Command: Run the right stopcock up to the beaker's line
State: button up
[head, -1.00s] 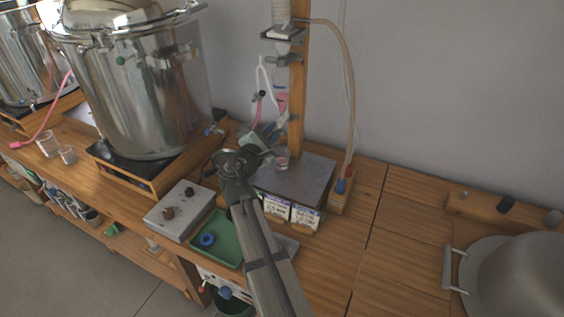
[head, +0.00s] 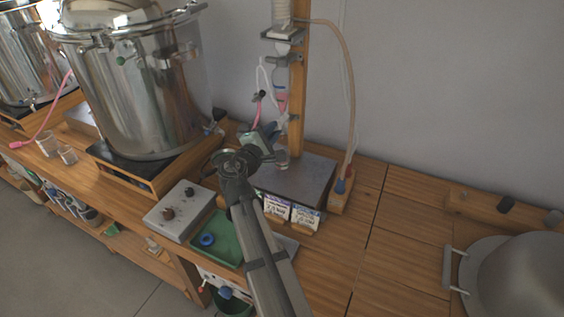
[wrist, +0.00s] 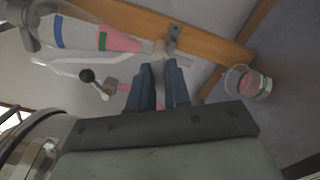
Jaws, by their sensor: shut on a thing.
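The beaker (head: 282,160) stands on the dark stand base, just right of my gripper (head: 272,138). In the wrist view the beaker (wrist: 238,80) is clear, with pink liquid and a green line; I cannot tell exactly how the level sits against the line. The glass separator (wrist: 85,34) holds pink liquid and has a blue band; it runs towards my fingers. My gripper (wrist: 162,68) is shut at its lower outlet, on what appears to be the right stopcock, mostly hidden between the fingers. Another stopcock with a black knob (wrist: 87,75) is left of the fingers.
A wooden post (head: 297,100) with clamps rises behind the glassware. A large steel pot (head: 150,90) stands at left. A grey control box (head: 180,211) and a green tray (head: 222,238) lie in front. A wooden block (head: 342,197) with a hose is at right.

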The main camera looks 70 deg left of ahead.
jog(key=shift+m, duration=1.2)
jog(key=shift+m, duration=1.1)
jog(key=shift+m, duration=0.3)
jog(key=o, duration=0.5)
